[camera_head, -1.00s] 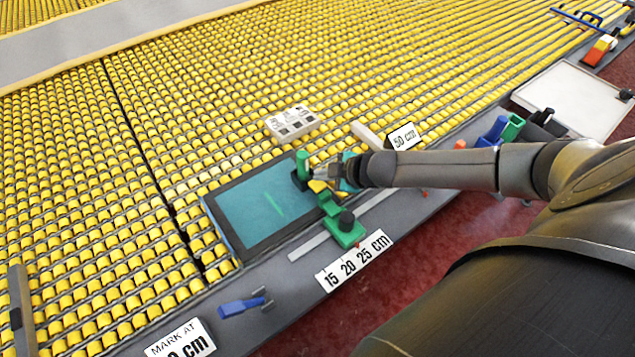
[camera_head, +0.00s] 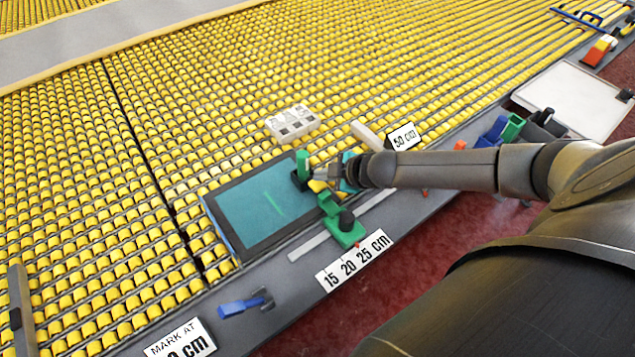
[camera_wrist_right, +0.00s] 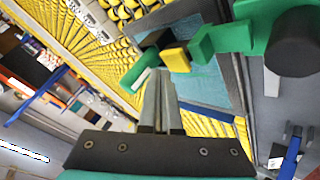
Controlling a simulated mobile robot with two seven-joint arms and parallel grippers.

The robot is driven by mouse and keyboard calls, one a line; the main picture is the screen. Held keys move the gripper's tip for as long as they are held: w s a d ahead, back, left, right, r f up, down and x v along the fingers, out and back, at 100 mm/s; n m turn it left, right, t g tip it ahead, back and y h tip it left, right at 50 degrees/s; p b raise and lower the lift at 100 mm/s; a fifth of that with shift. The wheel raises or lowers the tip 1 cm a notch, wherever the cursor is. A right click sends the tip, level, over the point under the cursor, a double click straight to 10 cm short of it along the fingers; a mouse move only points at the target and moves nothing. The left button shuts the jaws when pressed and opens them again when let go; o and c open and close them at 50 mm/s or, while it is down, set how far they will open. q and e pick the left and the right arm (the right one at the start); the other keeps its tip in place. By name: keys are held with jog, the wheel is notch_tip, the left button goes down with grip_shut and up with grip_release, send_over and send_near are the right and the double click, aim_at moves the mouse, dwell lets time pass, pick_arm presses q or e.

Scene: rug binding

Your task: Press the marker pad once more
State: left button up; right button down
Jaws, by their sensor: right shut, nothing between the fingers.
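The green marker device (camera_head: 344,232) with a black knob sits at the right edge of a teal panel (camera_head: 240,215) in a dark frame. A yellow pad (camera_head: 317,186), which looks like the marker pad, shows by its upright green block (camera_head: 302,166). The pad also shows in the wrist view (camera_wrist_right: 176,60). My right gripper (camera_head: 318,173) is shut and empty, with its fingertips close to the pad and green block. In the wrist view the shut fingertips (camera_wrist_right: 160,78) point towards the pad; I cannot tell whether they touch. My left gripper is not in view.
A white box with dark squares (camera_head: 292,123) lies on the yellow rug behind the panel. A "50 cm" sign (camera_head: 403,136) and a "15 20 25 cm" scale (camera_head: 355,261) stand nearby. A blue tool (camera_head: 241,306) lies on the grey edge. A white tray (camera_head: 575,98) is far right.

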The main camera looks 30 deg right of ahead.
jog(key=shift+f, duration=0.35)
jog(key=shift+s+f+b, duration=0.1)
jog(key=shift+f+b, duration=0.5)
jog(key=shift+f, duration=0.2)
dwell(0.7)
jog(key=shift+r, duration=0.1)
jog(key=shift+r+p, duration=1.1)
jog(key=shift+p, duration=0.15)
notch_tip(320, 180, up, 5)
jog(key=p, duration=0.5)
jog(key=shift+r, duration=0.1)
dwell(0.4)
